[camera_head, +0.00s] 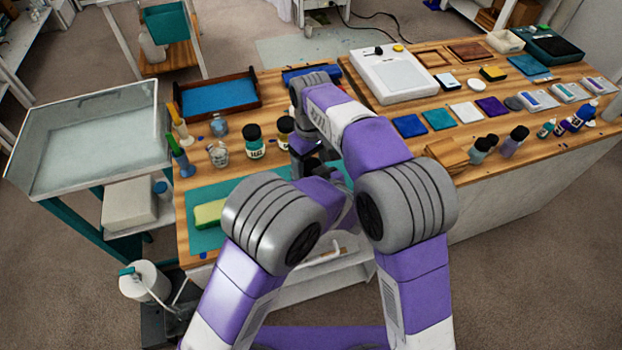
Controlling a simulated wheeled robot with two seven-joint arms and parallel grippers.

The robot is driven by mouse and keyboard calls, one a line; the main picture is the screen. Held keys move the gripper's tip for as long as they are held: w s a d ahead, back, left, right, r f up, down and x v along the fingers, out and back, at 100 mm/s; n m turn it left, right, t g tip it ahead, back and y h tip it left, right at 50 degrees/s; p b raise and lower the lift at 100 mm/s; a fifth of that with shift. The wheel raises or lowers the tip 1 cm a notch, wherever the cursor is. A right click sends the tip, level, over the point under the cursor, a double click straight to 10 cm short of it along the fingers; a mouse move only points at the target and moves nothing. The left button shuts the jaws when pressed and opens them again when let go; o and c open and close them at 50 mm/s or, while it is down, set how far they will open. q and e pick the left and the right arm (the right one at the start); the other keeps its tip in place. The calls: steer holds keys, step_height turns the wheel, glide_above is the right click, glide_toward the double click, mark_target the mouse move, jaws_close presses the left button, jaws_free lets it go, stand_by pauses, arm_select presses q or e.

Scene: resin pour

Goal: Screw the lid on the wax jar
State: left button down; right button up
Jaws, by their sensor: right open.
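A jar with a black lid and teal label (255,142) stands upright on the left wooden table. A second jar with a dark top and yellowish label (285,130) stands just right of it, partly covered by my right arm. I cannot tell which is the wax jar, and I cannot make out a loose lid. My right gripper (303,158) is open, pointing down just in front of the yellowish-labelled jar; its fingertips are hard to make out. My left arm bends in low over the table front, and its gripper is hidden behind my arms.
A teal mat (203,240) holds a yellow-green sponge (210,213). Clear cups (218,152) and a blue-lined tray (215,95) stand left and behind. A white scale-like device (394,76), coloured tiles (438,119) and small bottles (514,141) crowd the right table.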

steer(key=c, duration=1.1)
steer(key=m, duration=0.6)
steer(key=shift+m, duration=0.3)
steer(key=o, duration=1.2)
steer(key=shift+c, duration=0.2)
steer(key=shift+d, duration=0.1)
steer(key=shift+r, duration=2.25)
